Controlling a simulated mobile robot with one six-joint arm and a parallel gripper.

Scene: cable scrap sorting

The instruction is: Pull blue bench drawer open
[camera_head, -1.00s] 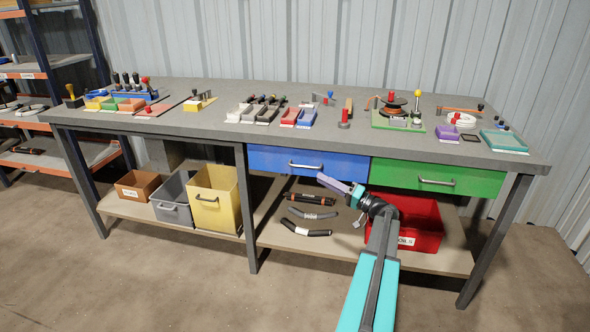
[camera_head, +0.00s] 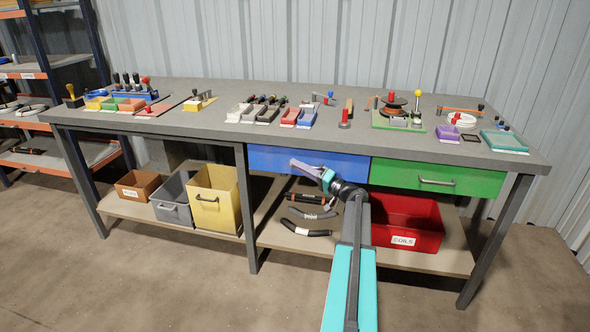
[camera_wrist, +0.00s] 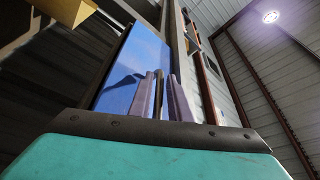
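The blue drawer (camera_head: 268,159) is closed under the bench top, its front flush with the frame. Its grey bar handle (camera_head: 317,166) is partly hidden behind my gripper (camera_head: 297,165). My gripper's purple-grey fingers reach up to the handle from the lower right. In the wrist view the blue drawer front (camera_wrist: 130,68) fills the area left of the fingers, with their shadow on it. There the gripper (camera_wrist: 164,100) shows its two fingers apart, with a narrow bar seen between them that looks like the handle. Whether they touch it is unclear.
A green drawer (camera_head: 436,178) sits right of the blue one. Below are a red bin (camera_head: 416,243) labelled coils, black cable pieces (camera_head: 305,233) on the lower shelf, and a yellow bin (camera_head: 212,205) left of the bench leg (camera_head: 250,235). The floor in front is clear.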

